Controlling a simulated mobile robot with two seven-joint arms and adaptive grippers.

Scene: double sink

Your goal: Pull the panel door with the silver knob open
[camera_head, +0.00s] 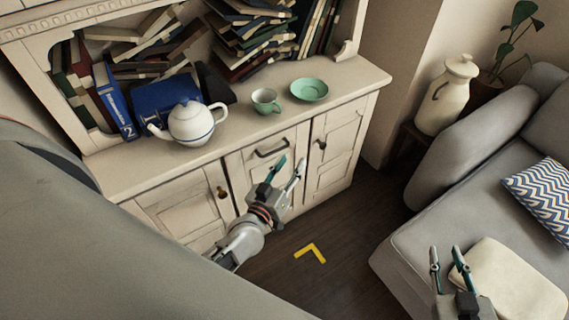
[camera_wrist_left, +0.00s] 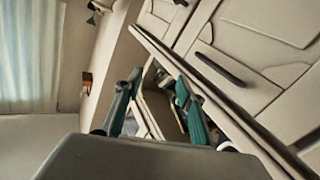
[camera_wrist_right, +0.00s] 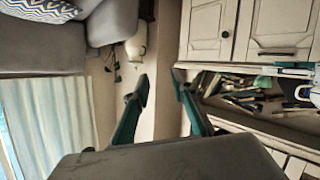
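A cream cabinet (camera_head: 165,170) has panel doors below its top. The left door (camera_head: 185,208) has a small brass-looking knob (camera_head: 221,193). The middle panel (camera_head: 262,168) has a dark bar handle (camera_head: 271,148). The right door (camera_head: 333,150) has a small dark knob (camera_head: 321,143). No knob looks clearly silver. All fronts look shut in the head view. My left gripper (camera_head: 288,168) is open and empty, in front of the middle panel; contact cannot be told. Its fingers also show in the left wrist view (camera_wrist_left: 159,80). My right gripper (camera_head: 446,254) is open and empty by the sofa.
A teapot (camera_head: 191,122), a green cup (camera_head: 265,100) and a saucer (camera_head: 309,89) stand on the cabinet top, with books behind. A grey sofa (camera_head: 410,245) with cushions is at the right. A cream jug (camera_head: 446,95) stands beyond.

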